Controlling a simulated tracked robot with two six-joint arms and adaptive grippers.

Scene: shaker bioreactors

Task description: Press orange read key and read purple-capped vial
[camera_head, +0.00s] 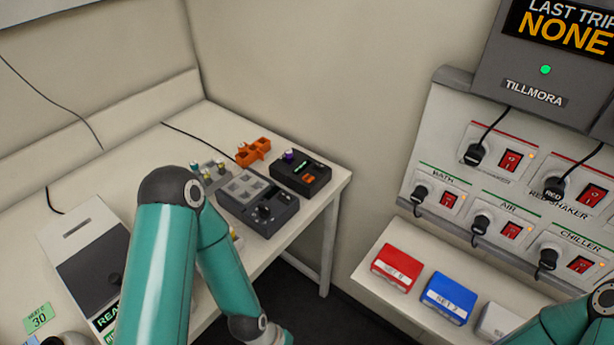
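A small black reader (316,187) stands near the right end of the bench. A purple-capped vial (289,155) is at its back left corner, seemingly upright in the reader. An orange key (309,178) is on the reader's top, in front of a small greenish display too small to read. My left arm bends over the bench at lower centre, and its gripper is outside the picture. My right arm shows only at the lower right corner, and its gripper is also outside. Neither arm touches the reader.
A dark grey device with a knob (264,212) stands left of the reader. Behind them are an orange rack (253,151) and a vial rack (210,174), partly hidden. At right, a socket panel (436,156) hangs above a shelf with red (397,267) and blue (449,298) boxes.

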